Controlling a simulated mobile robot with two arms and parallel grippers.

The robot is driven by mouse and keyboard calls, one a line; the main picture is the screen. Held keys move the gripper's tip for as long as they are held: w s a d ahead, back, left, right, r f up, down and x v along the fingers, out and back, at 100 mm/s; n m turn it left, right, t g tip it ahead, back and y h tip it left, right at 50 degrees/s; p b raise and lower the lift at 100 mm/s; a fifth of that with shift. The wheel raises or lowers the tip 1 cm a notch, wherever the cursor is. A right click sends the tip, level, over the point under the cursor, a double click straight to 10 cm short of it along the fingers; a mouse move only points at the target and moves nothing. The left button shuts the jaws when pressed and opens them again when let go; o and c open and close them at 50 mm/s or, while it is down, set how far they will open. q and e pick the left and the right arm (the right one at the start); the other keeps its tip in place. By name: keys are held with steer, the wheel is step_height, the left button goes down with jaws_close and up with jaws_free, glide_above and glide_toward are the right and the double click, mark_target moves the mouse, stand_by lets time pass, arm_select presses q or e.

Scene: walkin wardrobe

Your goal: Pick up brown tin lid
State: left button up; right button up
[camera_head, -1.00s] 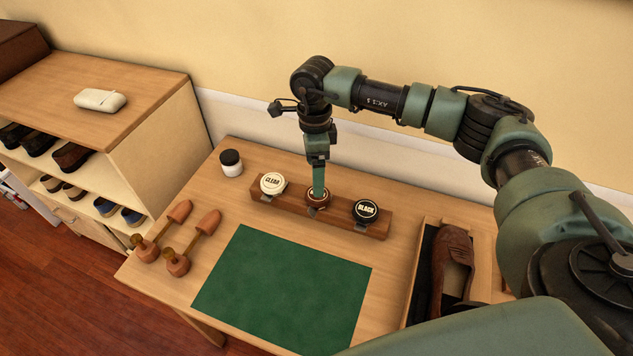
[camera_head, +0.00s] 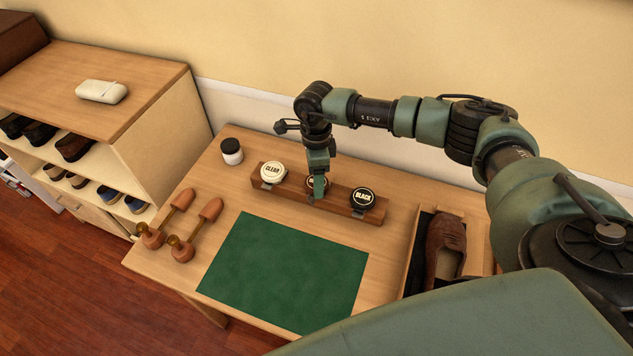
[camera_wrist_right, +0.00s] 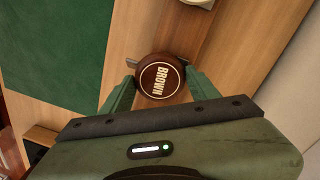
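The brown tin lid (camera_wrist_right: 160,79), round and dark brown with "BROWN" in cream letters, sits at the middle of the wooden rack (camera_head: 338,203). In the head view it is mostly hidden behind my right gripper (camera_head: 316,196). In the right wrist view the two green fingers of my right gripper (camera_wrist_right: 160,76) stand on either side of the lid, close to its rim. I cannot tell whether they press on it. The lid appears level with the rack, not visibly lifted. My left gripper is in neither view.
The white CLEAR tin (camera_head: 272,172) and black BLACK tin (camera_head: 362,198) flank it on the rack. A dark-lidded jar (camera_head: 232,152), wooden shoe trees (camera_head: 197,231), a green mat (camera_head: 284,270) and a box with a brown shoe (camera_head: 445,250) are on the table.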

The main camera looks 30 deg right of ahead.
steer(key=shift+r, duration=0.1)
step_height(320, 180, up, 23)
steer(key=b, duration=0.2)
steer(key=shift+r+b, duration=0.2)
steer(key=shift+b, duration=0.15)
stand_by(0.8)
steer(key=shift+f, duration=0.1)
